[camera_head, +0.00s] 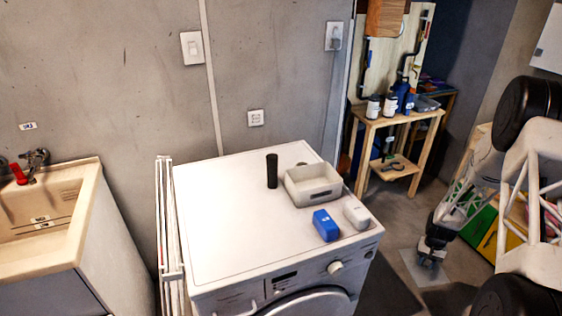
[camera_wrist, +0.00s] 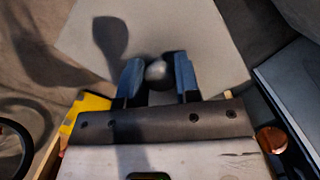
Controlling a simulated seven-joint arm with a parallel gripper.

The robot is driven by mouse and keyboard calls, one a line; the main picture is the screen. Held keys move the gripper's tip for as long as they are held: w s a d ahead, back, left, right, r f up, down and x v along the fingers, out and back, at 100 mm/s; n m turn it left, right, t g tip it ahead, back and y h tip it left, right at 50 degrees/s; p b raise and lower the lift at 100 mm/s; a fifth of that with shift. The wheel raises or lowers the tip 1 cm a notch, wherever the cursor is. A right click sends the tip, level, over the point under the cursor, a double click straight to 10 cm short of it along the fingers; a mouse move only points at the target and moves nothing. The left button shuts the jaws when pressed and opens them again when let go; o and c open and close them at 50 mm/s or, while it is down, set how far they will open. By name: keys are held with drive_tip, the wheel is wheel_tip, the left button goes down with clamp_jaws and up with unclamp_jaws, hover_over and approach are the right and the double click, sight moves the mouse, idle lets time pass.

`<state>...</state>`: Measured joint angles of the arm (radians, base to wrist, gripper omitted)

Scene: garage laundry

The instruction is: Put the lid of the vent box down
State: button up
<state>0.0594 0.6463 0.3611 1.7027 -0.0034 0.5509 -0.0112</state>
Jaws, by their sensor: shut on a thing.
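My gripper (camera_wrist: 157,76) has its two blue fingers closed on a round grey knob (camera_wrist: 157,70) in the wrist view. The knob stands on a flat, pale grey plate, the lid (camera_wrist: 205,38), which shows beyond the fingers with dark shadows across it. In the head view my gripper (camera_head: 430,254) is low at the right, beyond the washing machine, with the lid (camera_head: 424,274) as a pale plate just under it. I cannot tell whether the lid touches anything below. I cannot make out the vent box in either view.
The white washing machine (camera_head: 225,210) carries a grey bin (camera_head: 314,196), a blue box (camera_head: 326,232), a white item (camera_head: 356,214) and a black cylinder (camera_head: 272,170). A wooden bench (camera_head: 410,118) stands behind. Yellow and green things (camera_head: 490,240) lie right of my gripper.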

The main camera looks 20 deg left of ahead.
sight(430, 273)
drive_tip(key=shift+n, duration=0.3)
drive_tip(key=s+d+f, duration=0.2)
drive_tip(key=f, duration=0.1)
drive_tip(key=shift+s+d+f, duration=0.15)
drive_tip(key=shift+s+f, duration=0.05)
drive_tip(key=shift+s, duration=0.15)
drive_tip(key=w+a+r+m, duration=0.1)
drive_tip(key=w+a+r, duration=0.3)
drive_tip(key=w+a+r+m, duration=0.1)
drive_tip(key=w+a+r, duration=0.3)
drive_tip(key=a+r, duration=0.1)
drive_tip(key=shift+w+m, duration=0.4)
drive_tip(key=w+a+r+m+y, duration=0.1)
drive_tip(key=w+a+r+m, duration=0.35)
drive_tip(key=a+r, duration=1)
drive_tip(key=w+a+r+m, duration=0.3)
drive_tip(key=w+a+r, duration=0.3)
drive_tip(key=a+r, duration=0.8)
drive_tip(key=s+a+r+m, duration=0.1)
drive_tip(key=s+a, duration=0.2)
drive_tip(key=a, duration=0.8)
drive_tip(key=s+a+r+m, duration=0.2)
drive_tip(key=s+a, duration=0.1)
drive_tip(key=a, duration=0.9)
drive_tip(key=s+a+r+m+t, duration=0.1)
drive_tip(key=s+a, duration=0.3)
drive_tip(key=a, duration=0.8)
drive_tip(key=shift+a+r+m, duration=0.25)
drive_tip(key=shift+r+m, duration=0.1)
drive_tip(key=shift+m, duration=0.2)
